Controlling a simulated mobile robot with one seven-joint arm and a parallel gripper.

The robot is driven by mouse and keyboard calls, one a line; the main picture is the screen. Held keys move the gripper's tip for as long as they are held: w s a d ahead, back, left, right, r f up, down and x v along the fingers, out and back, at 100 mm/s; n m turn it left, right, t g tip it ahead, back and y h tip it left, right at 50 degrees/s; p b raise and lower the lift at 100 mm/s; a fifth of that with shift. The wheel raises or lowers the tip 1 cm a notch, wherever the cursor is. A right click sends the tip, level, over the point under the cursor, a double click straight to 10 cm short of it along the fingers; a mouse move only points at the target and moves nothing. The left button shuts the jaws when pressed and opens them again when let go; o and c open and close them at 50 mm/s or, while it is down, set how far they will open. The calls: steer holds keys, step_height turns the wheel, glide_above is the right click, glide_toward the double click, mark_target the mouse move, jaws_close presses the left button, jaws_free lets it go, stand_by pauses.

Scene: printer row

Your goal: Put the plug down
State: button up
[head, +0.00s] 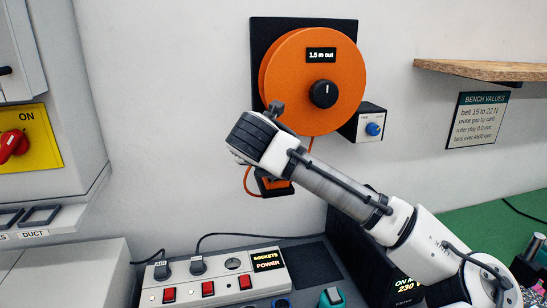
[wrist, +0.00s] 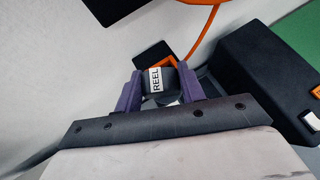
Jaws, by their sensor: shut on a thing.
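The plug (wrist: 157,80) is dark with a white label reading REEL. In the wrist view it sits between the two purple fingers of my gripper (wrist: 161,76), which is shut on it. In the head view my wrist hides the fingers and the plug. The orange cable reel (head: 300,85) hangs on the wall behind my wrist, with a display reading "1.5 m out". Its orange cord (head: 247,180) loops down beside my wrist. A dark holder with orange edges (head: 275,188) is on the wall below the reel, partly hidden. In the wrist view, orange edging (wrist: 150,60) shows just beyond the plug.
A socket strip (head: 215,278) with red switches and two dark plugs lies on the bench below. One round socket (head: 232,264) is empty. A dark mat (head: 305,254) is beside it. A wooden shelf (head: 490,69) juts out at upper right. A box with a blue knob (head: 371,125) adjoins the reel.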

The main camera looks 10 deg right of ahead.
steer(key=w, duration=0.1)
steer(key=w+d+p, duration=0.1)
steer(key=w, duration=0.1)
steer(key=shift+w+d, duration=0.2)
steer(key=shift+w, duration=0.05)
steer(key=shift+f+p, duration=0.7)
steer(key=shift+f, duration=1.1)
steer(key=o, duration=1)
steer(key=shift+o, duration=0.2)
steer(key=b+v, duration=0.3)
steer(key=v, duration=0.9)
